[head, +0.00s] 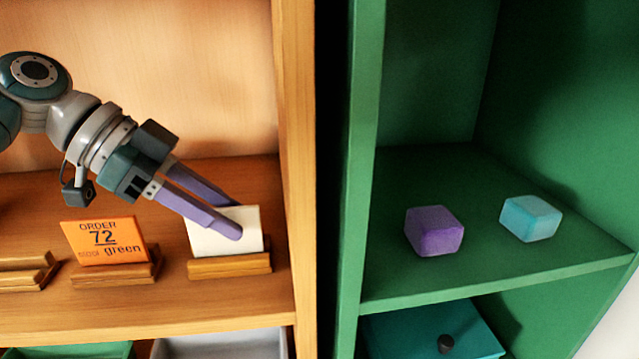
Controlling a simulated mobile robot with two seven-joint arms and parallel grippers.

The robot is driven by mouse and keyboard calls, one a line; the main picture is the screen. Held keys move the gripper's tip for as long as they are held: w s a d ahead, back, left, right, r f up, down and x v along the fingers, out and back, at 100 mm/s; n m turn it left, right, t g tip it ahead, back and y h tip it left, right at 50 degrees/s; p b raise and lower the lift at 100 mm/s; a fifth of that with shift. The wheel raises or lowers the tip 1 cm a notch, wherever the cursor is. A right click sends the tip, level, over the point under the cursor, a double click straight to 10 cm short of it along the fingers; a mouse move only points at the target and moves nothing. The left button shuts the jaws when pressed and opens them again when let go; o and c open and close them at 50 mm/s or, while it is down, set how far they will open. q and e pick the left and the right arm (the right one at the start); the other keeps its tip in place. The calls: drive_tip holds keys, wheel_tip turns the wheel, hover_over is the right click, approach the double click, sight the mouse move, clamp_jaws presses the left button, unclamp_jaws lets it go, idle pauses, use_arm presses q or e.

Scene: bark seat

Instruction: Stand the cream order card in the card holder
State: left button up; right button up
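The cream order card (243,222) stands nearly upright at the wooden card holder (230,265) on the right of the wooden shelf. Its lower edge meets the top of the holder, and I cannot tell how deep it sits in the slot. My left gripper (238,219) reaches in from the upper left, with one purple finger in front of the card and the other behind it. The card lies between the fingers, and they appear closed on it. The near finger hides part of the card. My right gripper is not in view.
An orange card (105,243) reading "ORDER 72 green" stands in a second holder (117,275) to the left. Another holder (25,272) is at the left edge. A wooden upright (296,150) is close on the right. Purple (434,231) and blue (530,219) blocks sit on the green shelf.

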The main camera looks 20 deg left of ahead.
use_arm(q)
drive_tip(key=shift+r, duration=0.25)
drive_tip(key=shift+r+p, duration=0.5)
drive_tip(key=shift+p, duration=0.25)
drive_tip(key=shift+s+a+r+b, duration=0.35)
drive_tip(key=shift+a+b, duration=0.25)
drive_tip(key=shift+a, duration=0.05)
drive_tip(key=shift+s+a+r+b, duration=0.3)
drive_tip(key=shift+a+r+b, duration=0.05)
drive_tip(key=shift+a+b, duration=0.25)
drive_tip(key=b+v, duration=0.2)
drive_tip(key=v, duration=0.6)
drive_tip(key=shift+r+b, duration=0.3)
drive_tip(key=shift+r, duration=0.15)
drive_tip(key=shift+s, duration=0.1)
